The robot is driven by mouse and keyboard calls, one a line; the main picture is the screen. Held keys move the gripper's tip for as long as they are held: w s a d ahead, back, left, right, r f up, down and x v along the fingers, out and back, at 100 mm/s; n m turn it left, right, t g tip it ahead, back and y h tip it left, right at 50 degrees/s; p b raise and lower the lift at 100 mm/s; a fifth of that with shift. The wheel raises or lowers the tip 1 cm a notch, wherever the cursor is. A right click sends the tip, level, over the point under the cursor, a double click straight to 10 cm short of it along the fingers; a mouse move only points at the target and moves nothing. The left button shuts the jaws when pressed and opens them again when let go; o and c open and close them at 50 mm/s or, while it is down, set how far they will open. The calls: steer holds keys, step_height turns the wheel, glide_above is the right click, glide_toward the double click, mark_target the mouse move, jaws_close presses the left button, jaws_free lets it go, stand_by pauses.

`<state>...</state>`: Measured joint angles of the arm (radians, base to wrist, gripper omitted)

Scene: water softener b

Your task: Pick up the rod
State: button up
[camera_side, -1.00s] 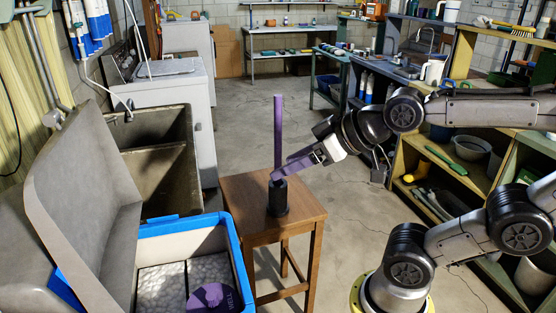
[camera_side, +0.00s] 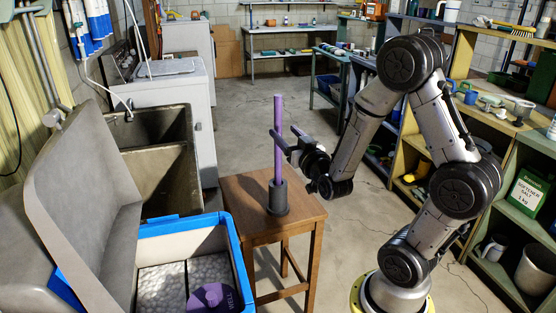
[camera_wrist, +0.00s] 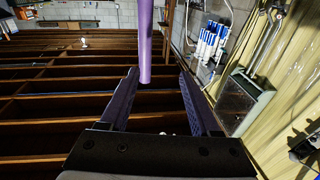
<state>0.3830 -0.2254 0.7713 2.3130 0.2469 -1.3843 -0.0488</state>
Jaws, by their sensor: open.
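The rod (camera_side: 278,110) is long, thin and purple. It stands upright in a dark round holder (camera_side: 278,200) on a wooden stool. My gripper (camera_side: 284,132) is open at the upper half of the rod, coming from the right, with one finger to each side of it in the side view. In the wrist view the rod (camera_wrist: 146,35) hangs from the top edge, and its free end shows between my two purple finger pads (camera_wrist: 157,74), closer to the left one. I cannot tell whether a finger touches it. The rod's lower end is hidden in the holder.
The stool top (camera_side: 239,192) is otherwise bare. A blue-rimmed open tank (camera_side: 182,228) with a purple cap stands in front on the left. A stone sink (camera_side: 170,185) is behind it. Shelves with loose goods (camera_side: 520,130) stand at the right.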

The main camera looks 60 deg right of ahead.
mark_target(281, 130)
steer(key=shift+g, duration=0.7)
steer(key=w+d+f, duration=0.1)
steer(key=d, duration=0.1)
steer(key=w+d+f, duration=0.1)
steer(key=w+d, duration=0.1)
steer(key=w+d+f, duration=0.1)
steer(key=d, duration=0.2)
steer(key=shift+w+f, duration=0.3)
steer(key=shift+f, duration=0.05)
steer(key=x, duration=0.6)
steer(key=shift+w+r, duration=0.1)
steer(key=shift+a, duration=0.1)
jaws_close()
